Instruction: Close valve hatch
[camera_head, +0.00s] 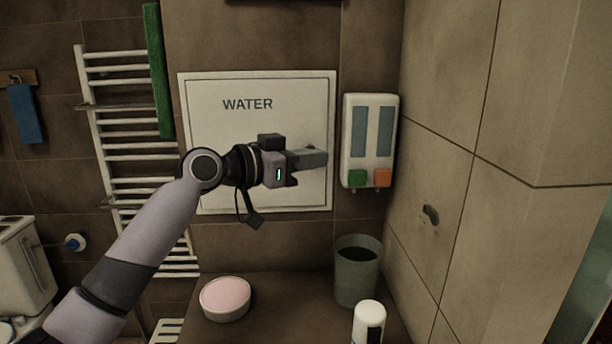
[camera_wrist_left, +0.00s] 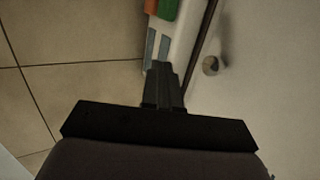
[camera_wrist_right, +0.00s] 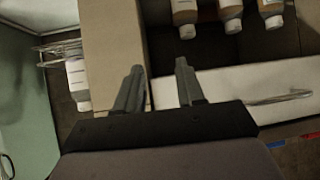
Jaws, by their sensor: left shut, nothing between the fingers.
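The valve hatch (camera_head: 215,125) is a white square panel marked "WATER" on the brown tiled wall in the head view. It looks nearly flat to the wall; I cannot tell whether a small gap remains. My left gripper (camera_head: 322,158) is shut and empty in front of the panel's right edge; contact is unclear. In the left wrist view, its fingers (camera_wrist_left: 160,75) are together, with the pale hatch (camera_wrist_left: 265,80) and a small round knob (camera_wrist_left: 210,65) to their right. My right gripper (camera_wrist_right: 158,75) shows only in its wrist view, fingers apart and empty.
A dispenser (camera_head: 368,140) hangs just right of the hatch. A towel rail (camera_head: 115,120) is at left. Below stand a pink-topped round container (camera_head: 225,298), a grey cup (camera_head: 357,275) and a white bottle (camera_head: 368,318). A drawer (camera_wrist_right: 235,85) and bottles (camera_wrist_right: 230,12) face my right gripper.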

